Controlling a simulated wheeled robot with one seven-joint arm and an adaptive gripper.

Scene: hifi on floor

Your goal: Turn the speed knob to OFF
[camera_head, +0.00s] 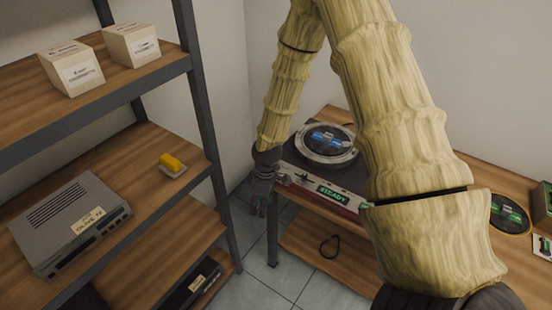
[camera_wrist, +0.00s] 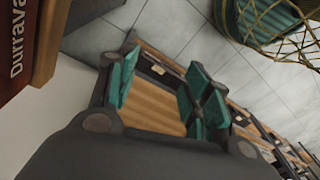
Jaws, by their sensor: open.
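The turntable (camera_head: 350,178) stands on a wooden table in the head view, with a round platter and a dark record on top. Its pale front panel carries a green label reading "STEADY" (camera_head: 333,193). Small marks show on the panel left of the label, but I cannot make out the speed knob or its setting. My gripper (camera_head: 261,203) hangs just left of the turntable's front left corner, fingers down, apart from the panel. In the wrist view my gripper (camera_wrist: 163,95) is open, with teal pads apart and nothing between them.
A metal-framed wooden shelf at the left holds a grey hi-fi box (camera_head: 68,222), a yellow block (camera_head: 172,162) and two white boxes (camera_head: 72,68). Another record (camera_head: 510,213) lies right on the table. My arm hides part of the turntable. Tiled floor (camera_head: 262,265) lies between shelf and table.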

